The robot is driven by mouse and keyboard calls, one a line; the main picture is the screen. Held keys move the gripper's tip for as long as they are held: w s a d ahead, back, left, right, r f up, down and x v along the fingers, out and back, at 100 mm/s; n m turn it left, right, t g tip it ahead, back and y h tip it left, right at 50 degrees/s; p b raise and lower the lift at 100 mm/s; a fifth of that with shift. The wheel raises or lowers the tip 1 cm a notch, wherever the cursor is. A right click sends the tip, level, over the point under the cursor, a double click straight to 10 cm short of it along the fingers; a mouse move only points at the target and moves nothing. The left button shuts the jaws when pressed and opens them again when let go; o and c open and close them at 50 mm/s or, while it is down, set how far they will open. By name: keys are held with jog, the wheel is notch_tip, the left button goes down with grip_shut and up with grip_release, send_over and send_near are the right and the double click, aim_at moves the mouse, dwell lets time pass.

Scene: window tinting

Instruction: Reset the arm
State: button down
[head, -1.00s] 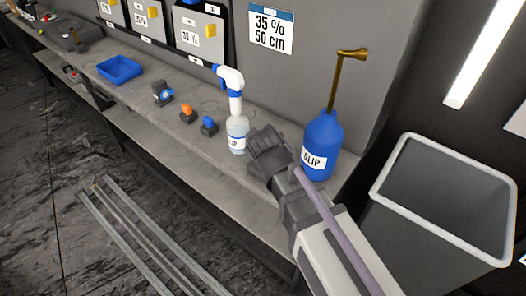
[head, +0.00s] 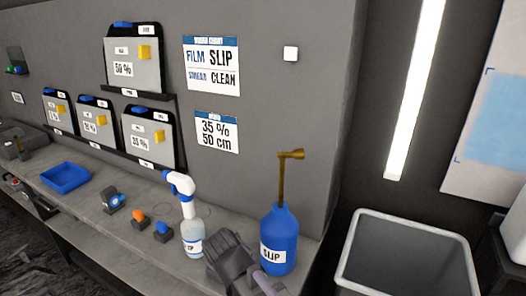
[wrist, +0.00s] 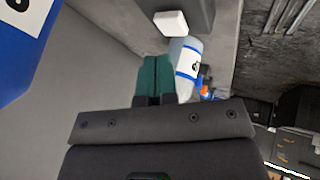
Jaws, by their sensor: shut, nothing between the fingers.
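My gripper (head: 232,252) is at the bench's right end in the head view, low in the picture. It is between the spray bottle (head: 192,236) and the blue SLIP bottle (head: 279,238). In the wrist view the fingers (wrist: 154,78) are together with nothing between them. The spray bottle (wrist: 186,62) stands just beyond the fingers there, and the blue bottle fills the upper left corner (wrist: 14,52). Both bottles stand upright on the bench. Whether my gripper touches either bottle I cannot tell.
The grey bench (head: 100,200) holds a blue tray (head: 65,177) and small orange (head: 138,219) and blue (head: 162,231) tools. A grey bin (head: 408,250) stands to the right. Film boards (head: 148,135) and printed cards (head: 211,66) hang on the wall above. The space above the bottles is clear.

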jog(key=s+d+f+m+g, duration=0.1)
jog(key=d+m+g, duration=0.1)
jog(key=d, duration=0.4)
jog(key=s+d+f+m+g+h, duration=0.1)
jog(key=s+d+m+g, duration=0.1)
jog(key=d, duration=0.5)
jog(key=s+d+f+m+g+h, duration=0.1)
jog(key=d+m, duration=0.2)
jog(key=d, duration=0.3)
jog(key=shift+s+d+g, duration=0.25)
jog(key=shift+d+g, duration=0.1)
jog(key=shift+g, duration=0.05)
jog(key=d+m+g, duration=0.1)
jog(key=d+m, duration=0.3)
jog(key=d, duration=0.8)
jog(key=shift+s, duration=0.45)
